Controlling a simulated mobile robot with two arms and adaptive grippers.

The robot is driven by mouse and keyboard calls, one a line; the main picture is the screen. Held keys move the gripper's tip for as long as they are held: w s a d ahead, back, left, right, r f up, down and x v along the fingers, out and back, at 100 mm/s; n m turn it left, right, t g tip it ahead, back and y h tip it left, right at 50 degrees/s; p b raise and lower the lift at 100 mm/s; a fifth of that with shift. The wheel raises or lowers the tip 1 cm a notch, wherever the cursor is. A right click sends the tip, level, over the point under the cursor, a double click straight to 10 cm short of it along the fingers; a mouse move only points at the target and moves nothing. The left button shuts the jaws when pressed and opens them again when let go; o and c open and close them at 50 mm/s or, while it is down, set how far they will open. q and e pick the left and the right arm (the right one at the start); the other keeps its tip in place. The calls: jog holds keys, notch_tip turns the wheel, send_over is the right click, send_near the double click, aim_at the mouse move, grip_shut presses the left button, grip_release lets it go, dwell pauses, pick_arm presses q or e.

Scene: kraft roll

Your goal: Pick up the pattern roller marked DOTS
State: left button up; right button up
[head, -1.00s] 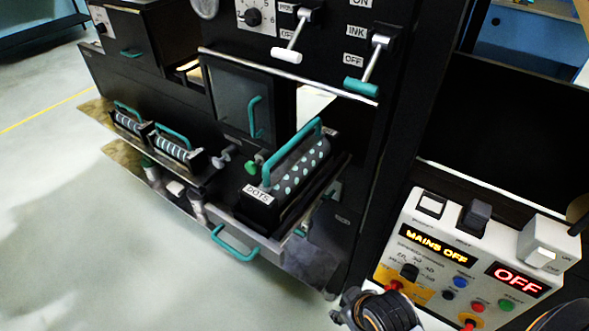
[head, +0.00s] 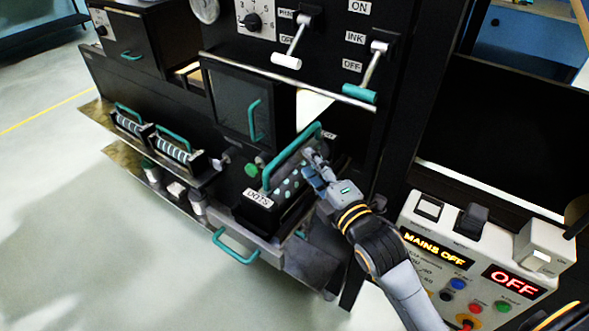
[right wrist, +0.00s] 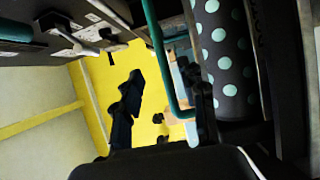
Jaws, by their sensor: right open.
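The pattern roller marked DOTS (head: 290,188) is dark with pale teal dots. It sits in its holder in the open drawer (head: 245,240), with a white DOTS label at its near end and a teal bar handle (head: 288,158) above it. My right gripper (head: 314,170) is at the right side of this handle and hides part of the roller. In the right wrist view its fingers (right wrist: 165,95) are apart, the handle (right wrist: 160,50) shows between them close to the right finger, and the dotted roller (right wrist: 222,60) lies to the right. My left gripper is not in view.
Two striped rollers (head: 172,148) with teal handles stand on a shelf at left. Levers (head: 360,75) hang above the drawer. A control box (head: 450,265) reading MAINS OFF stands at lower right. Open floor (head: 70,200) lies at left.

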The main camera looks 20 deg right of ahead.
aim_at(296, 146)
jog(key=w, duration=0.3)
jog(key=shift+w+a, duration=0.1)
jog(key=shift+a, duration=0.2)
jog(key=w+p, duration=0.2)
jog(key=w, duration=0.2)
jog(key=shift+w+a+p, duration=0.35)
jog(key=shift+p, duration=0.05)
jog(key=shift+w+f, duration=0.1)
jog(key=shift+w, duration=0.15)
jog(key=shift+s, duration=0.1)
grip_shut()
jog(key=shift+r, duration=0.35)
jog(key=shift+f, duration=0.1)
